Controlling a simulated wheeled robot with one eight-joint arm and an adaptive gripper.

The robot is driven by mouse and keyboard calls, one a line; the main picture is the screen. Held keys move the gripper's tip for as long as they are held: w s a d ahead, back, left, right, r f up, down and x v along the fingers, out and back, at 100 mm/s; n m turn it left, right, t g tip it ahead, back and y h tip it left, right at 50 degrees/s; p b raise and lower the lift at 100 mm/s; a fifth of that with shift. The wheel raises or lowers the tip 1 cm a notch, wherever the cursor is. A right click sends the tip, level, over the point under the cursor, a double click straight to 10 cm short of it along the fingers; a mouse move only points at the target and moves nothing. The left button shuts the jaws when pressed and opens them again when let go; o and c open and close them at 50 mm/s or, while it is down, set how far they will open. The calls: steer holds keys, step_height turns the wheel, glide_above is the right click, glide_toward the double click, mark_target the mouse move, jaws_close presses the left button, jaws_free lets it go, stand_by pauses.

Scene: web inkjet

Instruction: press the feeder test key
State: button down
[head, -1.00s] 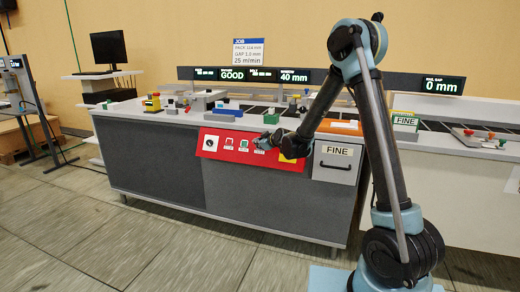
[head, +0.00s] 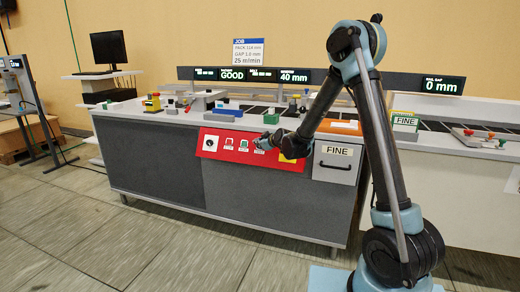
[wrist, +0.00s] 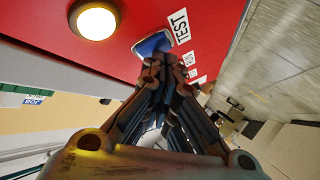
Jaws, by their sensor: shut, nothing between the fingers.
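The blue key (wrist: 152,44) beside a white TEST label (wrist: 179,26) is on the red panel (wrist: 225,20) in the wrist view. My gripper (wrist: 165,68) is shut and empty, with its fingertips right at the key's near edge. They cover part of the key, and I cannot tell whether they touch it or whether it is pressed in. In the head view the red panel (head: 222,153) is on the front of the machine, and my gripper (head: 260,143) is at its right half, hiding the key there.
A round lit lamp (wrist: 97,21) is left of the key in the wrist view. The panel also has a white dial (head: 210,143) and other buttons. A drawer front marked FINE (head: 336,163) is right of the panel. The floor (head: 90,235) in front is clear.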

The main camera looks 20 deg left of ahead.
steer(key=shift+w+f, duration=0.1)
stand_by(0.6)
steer(key=shift+s+r, duration=0.4)
steer(key=shift+s, duration=0.35)
steer(key=s, duration=0.1)
steer(key=s+r, duration=0.1)
steer(key=s, duration=0.1)
steer(key=s+r, duration=0.1)
steer(key=shift+s+a+r, duration=0.15)
steer(key=shift+a+r, duration=0.05)
stand_by(0.7)
